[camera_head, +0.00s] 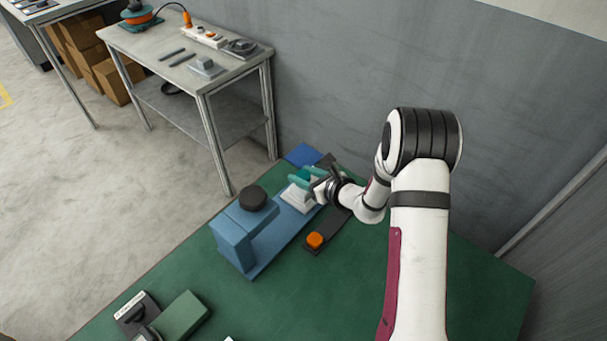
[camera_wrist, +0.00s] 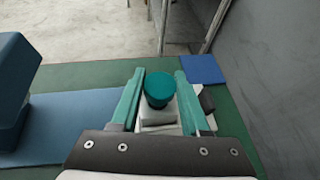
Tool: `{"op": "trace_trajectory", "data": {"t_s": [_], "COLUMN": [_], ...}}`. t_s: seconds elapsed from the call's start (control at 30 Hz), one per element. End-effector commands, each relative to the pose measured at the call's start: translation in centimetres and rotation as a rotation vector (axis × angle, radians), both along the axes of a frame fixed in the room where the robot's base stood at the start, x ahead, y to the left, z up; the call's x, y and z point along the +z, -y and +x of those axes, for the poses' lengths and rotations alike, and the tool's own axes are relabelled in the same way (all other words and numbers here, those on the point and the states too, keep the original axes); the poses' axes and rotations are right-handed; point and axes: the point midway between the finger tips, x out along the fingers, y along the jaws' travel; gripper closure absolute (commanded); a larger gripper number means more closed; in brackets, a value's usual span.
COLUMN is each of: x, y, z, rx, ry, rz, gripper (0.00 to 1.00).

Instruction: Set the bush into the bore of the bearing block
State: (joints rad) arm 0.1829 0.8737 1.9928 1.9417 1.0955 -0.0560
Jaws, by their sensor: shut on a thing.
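My gripper (camera_head: 312,178) has teal fingers and is over the bearing block, at the far end of the blue base. In the wrist view my gripper (camera_wrist: 159,92) is shut on the bush (camera_wrist: 159,88), a short teal cylinder with its round top facing the camera. The bearing block (camera_head: 297,197) is pale grey; in the wrist view the bearing block (camera_wrist: 158,119) shows just below the bush, between the fingers. The bush hides the bore. I cannot tell whether the bush is above the bore or partly in it.
A blue fixture (camera_head: 233,240) with a black round top (camera_head: 252,198) stands left of the gripper. An orange button (camera_head: 315,240) sits on a dark strip to the right. A blue pad (camera_head: 302,154) lies behind.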

Motion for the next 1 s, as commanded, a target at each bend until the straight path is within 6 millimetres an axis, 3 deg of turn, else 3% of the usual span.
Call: {"op": "trace_trajectory", "data": {"t_s": [0.67, 0.7, 0.77, 1.0], "x": [-1.2, -1.2, -1.2, -1.2], "y": [0.0, 0.0, 0.0, 0.0], "z": [0.0, 0.0, 0.0, 0.0], "rx": [0.0, 0.0, 0.0, 0.0], "ry": [-0.001, -0.001, 0.0, 0.0], "rz": [0.001, 0.001, 0.0, 0.0], "gripper": [1.0, 0.49, 0.42, 0.42]}}
